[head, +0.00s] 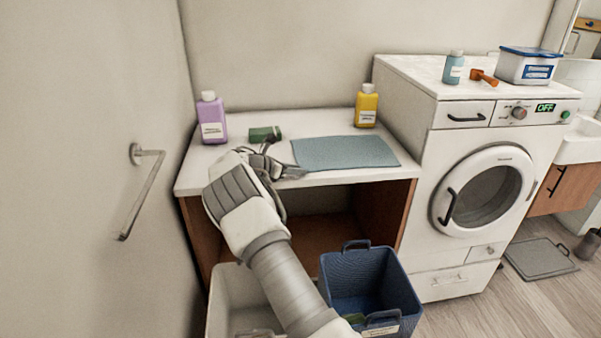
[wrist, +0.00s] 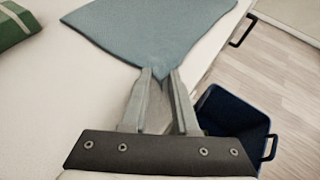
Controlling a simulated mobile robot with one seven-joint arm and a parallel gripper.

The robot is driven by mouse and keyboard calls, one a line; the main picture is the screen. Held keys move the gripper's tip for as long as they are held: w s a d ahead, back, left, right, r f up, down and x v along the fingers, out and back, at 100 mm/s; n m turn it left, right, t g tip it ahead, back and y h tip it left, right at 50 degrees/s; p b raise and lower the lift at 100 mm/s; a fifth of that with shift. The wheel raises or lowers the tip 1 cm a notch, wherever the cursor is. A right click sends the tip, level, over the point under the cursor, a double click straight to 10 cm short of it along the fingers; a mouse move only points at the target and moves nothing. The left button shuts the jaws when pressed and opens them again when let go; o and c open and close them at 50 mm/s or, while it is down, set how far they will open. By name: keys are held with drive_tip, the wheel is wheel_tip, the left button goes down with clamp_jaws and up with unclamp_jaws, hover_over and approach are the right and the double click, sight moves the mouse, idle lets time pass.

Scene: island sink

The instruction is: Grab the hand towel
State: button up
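The hand towel is a flat blue-grey cloth (head: 345,152) on the white counter. In the wrist view the towel (wrist: 160,30) narrows to a corner that lies between my fingertips. My gripper (head: 294,172) is low over the counter at the towel's front left corner. In the wrist view the two fingers of my gripper (wrist: 161,74) stand a little apart, with a narrow gap between them. I cannot see a firm pinch on the cloth. The rest of the towel lies flat.
A green and white sponge-like block (head: 264,133), a purple bottle (head: 211,118) and a yellow bottle (head: 366,106) stand on the counter. A blue basket (head: 368,282) and a white basket (head: 236,298) are below. A washing machine (head: 470,165) stands to the right.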

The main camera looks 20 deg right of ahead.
clamp_jaws()
wheel_tip(320, 180, up, 12)
drive_tip(key=p, duration=0.8)
drive_tip(key=shift+p, duration=0.4)
wheel_tip(320, 180, up, 36)
drive_tip(key=p, duration=1.7)
